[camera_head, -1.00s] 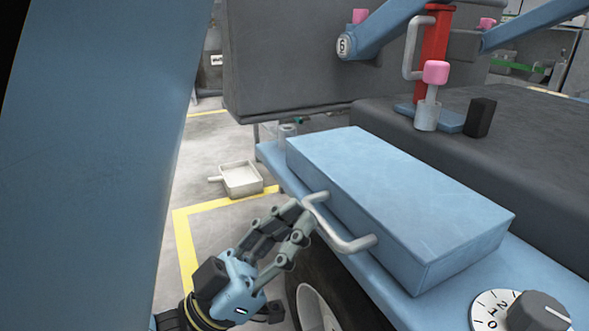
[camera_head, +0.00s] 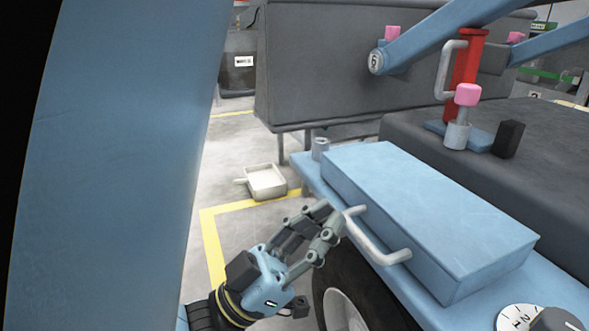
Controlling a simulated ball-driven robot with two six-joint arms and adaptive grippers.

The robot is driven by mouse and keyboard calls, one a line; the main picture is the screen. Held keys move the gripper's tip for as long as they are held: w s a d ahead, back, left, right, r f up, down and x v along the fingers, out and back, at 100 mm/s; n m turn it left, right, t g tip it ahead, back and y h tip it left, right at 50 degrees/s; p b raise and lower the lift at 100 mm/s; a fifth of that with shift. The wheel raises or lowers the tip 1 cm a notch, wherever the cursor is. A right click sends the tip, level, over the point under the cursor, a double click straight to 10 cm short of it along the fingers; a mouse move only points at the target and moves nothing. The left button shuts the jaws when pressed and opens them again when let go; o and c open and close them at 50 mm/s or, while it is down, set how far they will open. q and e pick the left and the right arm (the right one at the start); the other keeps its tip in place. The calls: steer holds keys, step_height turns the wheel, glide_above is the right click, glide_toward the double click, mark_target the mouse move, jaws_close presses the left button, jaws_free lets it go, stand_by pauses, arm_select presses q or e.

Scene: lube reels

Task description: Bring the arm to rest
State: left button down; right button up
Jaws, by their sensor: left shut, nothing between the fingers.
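My left gripper (camera_head: 328,215) is in the lower middle of the head view. Its fingers are shut with nothing held between them. The fingertips lie close to the left end of a pale bar handle (camera_head: 374,240) on the front of a blue box (camera_head: 430,205); I cannot tell whether they touch it. The blue box rests on a blue shelf (camera_head: 312,172) above a wheel (camera_head: 345,312). My right gripper does not show.
A dial (camera_head: 522,318) sits at the bottom right. A red post (camera_head: 465,72) with a pale handle and a pink-topped lever (camera_head: 467,96) stands behind the box, beside a black block (camera_head: 507,139). A pale tray (camera_head: 266,182) lies on the floor near a yellow line (camera_head: 208,240).

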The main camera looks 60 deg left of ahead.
arm_select(q)
steer(key=w+d+f+v, duration=0.1)
steer(key=v, duration=0.8)
steer(key=shift+a+f, duration=0.45)
steer(key=shift+f, duration=0.05)
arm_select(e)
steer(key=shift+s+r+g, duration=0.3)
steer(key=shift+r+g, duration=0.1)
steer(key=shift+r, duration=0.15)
arm_select(q)
steer(key=shift+s, duration=0.25)
